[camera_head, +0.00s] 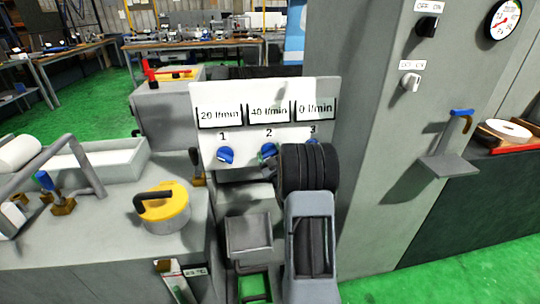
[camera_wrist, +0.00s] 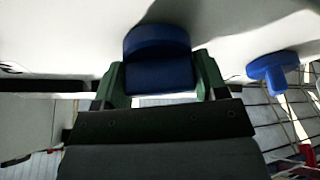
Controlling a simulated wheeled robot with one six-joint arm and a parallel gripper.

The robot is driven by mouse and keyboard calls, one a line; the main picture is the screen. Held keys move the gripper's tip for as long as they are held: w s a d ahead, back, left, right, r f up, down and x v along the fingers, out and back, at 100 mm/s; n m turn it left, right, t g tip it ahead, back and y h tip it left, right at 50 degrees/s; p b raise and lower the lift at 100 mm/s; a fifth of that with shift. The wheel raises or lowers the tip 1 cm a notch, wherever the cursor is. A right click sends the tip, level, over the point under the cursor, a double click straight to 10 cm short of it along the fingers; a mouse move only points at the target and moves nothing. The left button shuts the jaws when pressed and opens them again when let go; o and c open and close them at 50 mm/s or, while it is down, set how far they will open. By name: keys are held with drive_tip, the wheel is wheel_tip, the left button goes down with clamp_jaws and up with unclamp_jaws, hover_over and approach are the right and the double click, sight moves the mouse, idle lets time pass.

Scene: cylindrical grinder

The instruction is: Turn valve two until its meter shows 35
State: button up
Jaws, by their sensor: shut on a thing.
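A white panel (camera_head: 258,92) carries three meters with numbered blue valve knobs below them. Meter two (camera_head: 268,111) reads 40 l/min. Valve two's blue knob (camera_head: 268,149) is partly covered by my gripper (camera_head: 267,154), which reaches it from the lower right. In the wrist view the blue knob (camera_wrist: 158,48) sits between the two green fingers of my gripper (camera_wrist: 160,76), which are shut on its sides. Meter one (camera_head: 220,115) reads 20 l/min and meter three (camera_head: 314,109) reads 0 l/min.
A yellow round lid (camera_head: 172,211) with a black handle lies on the machine bed to the left. A grey cabinet (camera_head: 372,130) stands close on the right. Another blue knob (camera_wrist: 272,70) is close to the right finger in the wrist view.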

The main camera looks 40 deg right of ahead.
drive_tip(key=shift+f+m+h+b, duration=0.3)
drive_tip(key=shift+m+h+b, duration=0.3)
drive_tip(key=shift+m+b, duration=0.65)
drive_tip(key=shift+r+m+h+b, duration=0.3)
drive_tip(key=shift+m+h+b, duration=0.1)
drive_tip(key=shift+m, duration=0.45)
drive_tip(key=o, duration=0.9)
drive_tip(key=b+v, duration=0.1)
drive_tip(key=v, duration=1.2)
drive_tip(key=shift+s+a, duration=0.25)
drive_tip(key=shift+s, duration=0.1)
drive_tip(key=shift+f, duration=0.1)
